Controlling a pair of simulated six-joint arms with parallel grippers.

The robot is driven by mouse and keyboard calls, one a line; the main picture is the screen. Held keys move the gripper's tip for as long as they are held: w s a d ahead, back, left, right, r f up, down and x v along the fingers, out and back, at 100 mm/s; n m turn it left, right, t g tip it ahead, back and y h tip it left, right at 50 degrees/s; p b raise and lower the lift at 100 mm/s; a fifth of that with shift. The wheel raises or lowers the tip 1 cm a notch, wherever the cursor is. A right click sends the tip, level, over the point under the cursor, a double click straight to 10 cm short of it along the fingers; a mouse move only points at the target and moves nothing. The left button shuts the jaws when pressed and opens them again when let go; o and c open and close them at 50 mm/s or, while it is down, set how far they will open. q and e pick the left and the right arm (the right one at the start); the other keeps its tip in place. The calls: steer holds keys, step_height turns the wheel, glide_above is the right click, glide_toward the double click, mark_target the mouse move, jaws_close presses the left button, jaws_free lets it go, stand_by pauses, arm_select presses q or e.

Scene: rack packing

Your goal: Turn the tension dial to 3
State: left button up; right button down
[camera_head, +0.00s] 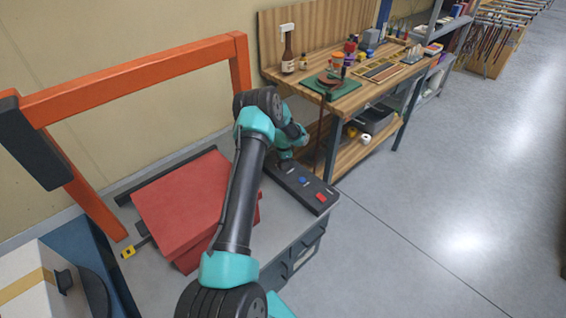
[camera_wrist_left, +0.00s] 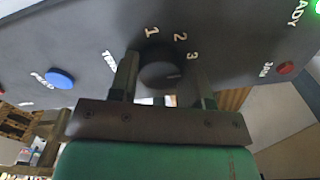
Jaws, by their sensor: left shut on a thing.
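The black tension dial (camera_wrist_left: 158,72) sits on the dark control panel (camera_wrist_left: 70,40), with the white numbers 1, 2 and 3 printed along its edge. A light mark on the dial face points to the right, on the side of the 3; I cannot tell if it lines up exactly. My left gripper (camera_wrist_left: 166,80) is shut on the dial, one finger on each side. In the head view, the left gripper (camera_head: 285,163) reaches down to the far end of the panel (camera_head: 282,171) and hides the dial. My right gripper is not in view.
The panel also carries a blue button (camera_head: 302,181) and a red button (camera_head: 322,197). A red box-like cover (camera_head: 180,205) lies on the grey bench beside my arm, under an orange frame (camera_head: 130,80). A wooden workbench (camera_head: 345,103) with tools and bottles stands behind. The floor at right is clear.

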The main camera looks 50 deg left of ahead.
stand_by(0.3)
arm_select(q)
steer(key=o, duration=0.9)
steer(key=shift+o, duration=0.2)
step_height(320, 180, up, 18)
steer(key=shift+f, duration=0.25)
